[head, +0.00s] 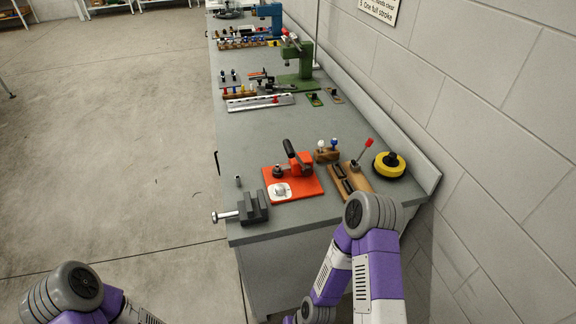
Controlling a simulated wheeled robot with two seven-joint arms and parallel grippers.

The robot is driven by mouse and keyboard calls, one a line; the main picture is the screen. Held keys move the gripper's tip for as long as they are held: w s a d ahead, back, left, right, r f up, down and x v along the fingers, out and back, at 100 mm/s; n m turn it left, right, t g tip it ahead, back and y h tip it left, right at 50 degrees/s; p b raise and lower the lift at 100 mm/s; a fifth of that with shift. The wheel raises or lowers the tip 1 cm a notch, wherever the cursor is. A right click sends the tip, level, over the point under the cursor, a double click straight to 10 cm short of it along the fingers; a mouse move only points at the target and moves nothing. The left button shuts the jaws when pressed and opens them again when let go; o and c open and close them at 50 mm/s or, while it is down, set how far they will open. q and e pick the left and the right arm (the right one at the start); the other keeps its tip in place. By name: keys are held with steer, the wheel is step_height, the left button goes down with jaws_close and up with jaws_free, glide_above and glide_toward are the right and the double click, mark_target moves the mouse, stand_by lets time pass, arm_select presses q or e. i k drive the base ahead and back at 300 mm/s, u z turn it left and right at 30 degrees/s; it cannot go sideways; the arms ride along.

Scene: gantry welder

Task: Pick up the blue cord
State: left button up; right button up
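I cannot make out a blue cord anywhere in the head view. The nearest blue thing is a small blue-topped piece (333,143) beside a white-topped one, in a wooden block (326,156) on the near part of the workbench (270,229). It is too small to tell whether it is a cord. My purple and white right arm shows in front of the bench's near end, and part of my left arm shows at the lower left. Neither gripper is in the frame.
An orange fixture (310,185), a dark vise (253,208), a wooden holder with a red-handled tool (364,151) and a yellow and black round thing (389,166) crowd the near end. A green press (303,66) stands further back. The wall bounds the right; floor is clear left.

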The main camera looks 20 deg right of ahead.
mark_target(334, 142)
steer(key=u, duration=1.8)
steer(key=k, duration=1.2)
steer(key=z, duration=1.3)
steer(key=i, duration=0.9)
